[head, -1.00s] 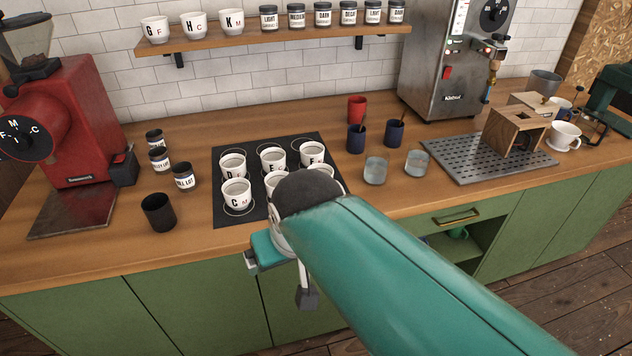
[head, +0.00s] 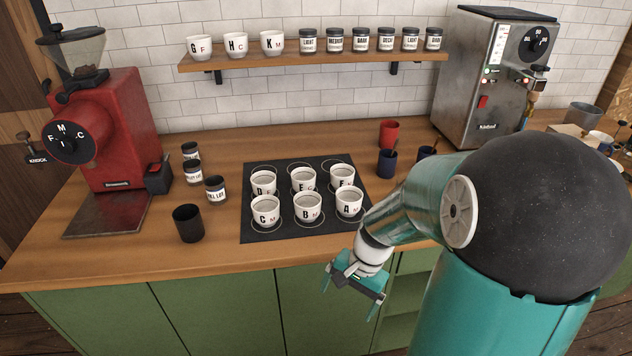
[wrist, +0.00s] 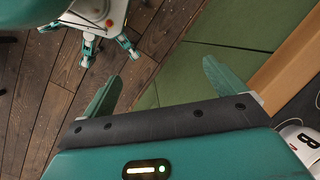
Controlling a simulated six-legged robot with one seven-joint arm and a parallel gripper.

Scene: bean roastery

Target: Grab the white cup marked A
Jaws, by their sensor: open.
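The white cup marked A (head: 349,201) stands upright on the black mat (head: 262,235), at the right end of the front row. Cup B (head: 307,207) is just left of it, and the cup behind it looks marked F (head: 342,177). My gripper (head: 350,296) is open and empty, in front of the counter edge and below the counter top, a short way from cup A. In the wrist view my gripper's two fingers (wrist: 165,88) are spread with nothing between them. Cup B (wrist: 303,146) shows at the right edge there; cup A is not visible in that view.
Cup C (head: 265,214) and other marked cups share the mat. A dark cup (head: 188,223) and small jars stand left, beside a red grinder (head: 105,130). Red (head: 389,134) and blue cups stand behind my arm. The green cabinet front (head: 230,310) lies below the counter edge.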

